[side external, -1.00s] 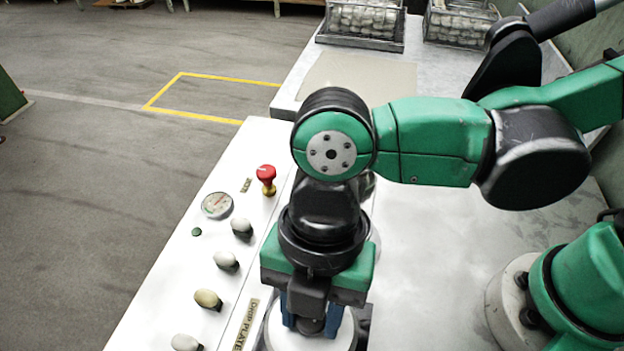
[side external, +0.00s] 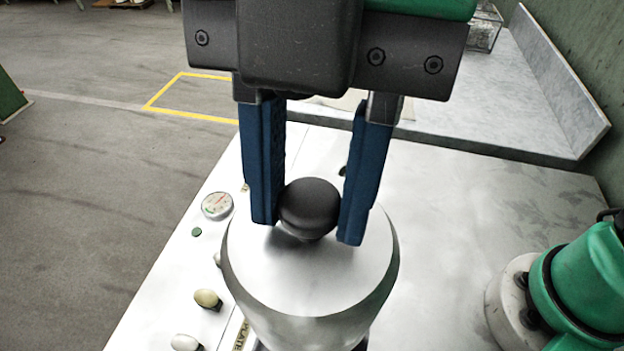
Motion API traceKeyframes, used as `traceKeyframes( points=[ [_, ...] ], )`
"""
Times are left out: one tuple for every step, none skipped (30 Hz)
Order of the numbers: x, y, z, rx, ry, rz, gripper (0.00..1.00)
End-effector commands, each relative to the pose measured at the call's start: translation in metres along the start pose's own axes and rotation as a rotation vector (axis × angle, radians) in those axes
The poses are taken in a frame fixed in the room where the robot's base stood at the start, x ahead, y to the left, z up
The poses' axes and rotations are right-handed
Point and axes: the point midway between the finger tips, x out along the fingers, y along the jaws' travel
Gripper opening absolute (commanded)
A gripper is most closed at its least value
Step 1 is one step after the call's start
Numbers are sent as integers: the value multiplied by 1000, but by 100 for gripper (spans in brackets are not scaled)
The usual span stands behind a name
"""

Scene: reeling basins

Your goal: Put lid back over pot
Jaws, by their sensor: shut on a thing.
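A white control panel (side external: 150,315) with knobs, a gauge (side external: 217,206) and a green button (side external: 196,232) lies to the left. The pale worktop (side external: 480,200) is mostly bare on the right. A raised edge (side external: 560,85) runs along the back right. A wire basket (side external: 484,28) stands at the back.

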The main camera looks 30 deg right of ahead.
Motion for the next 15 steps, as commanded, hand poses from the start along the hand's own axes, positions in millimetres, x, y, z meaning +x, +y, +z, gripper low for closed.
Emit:
traceKeyframes(
  points=[
    [-7, 0, -2, 0, 0, 0, 0],
    [-11, 0, -3, 0, 0, 0, 0],
    [-15, 1, -4, 0, 0, 0, 0],
    [-18, 1, -5, 0, 0, 0, 0],
    [-20, 0, -6, 0, 0, 0, 0],
    [-23, 1, -5, 4, 0, 1, 0],
    [-24, 1, -3, 11, 0, 3, 0],
    [-24, 2, 0, 22, 0, 6, 0],
    [-23, 4, 7, 44, 0, 12, 0],
    [-22, 5, 14, 67, 0, 19, 0],
    [-20, 7, 23, 95, 0, 26, 0],
    [-16, 8, 36, 136, 0, 38, 0],
    [-12, 9, 48, 170, 0, 47, 0],
    [-9, 10, 60, 206, 0, 57, 0],
    [-4, 9, 75, 253, 0, 70, 0]
  ],
)
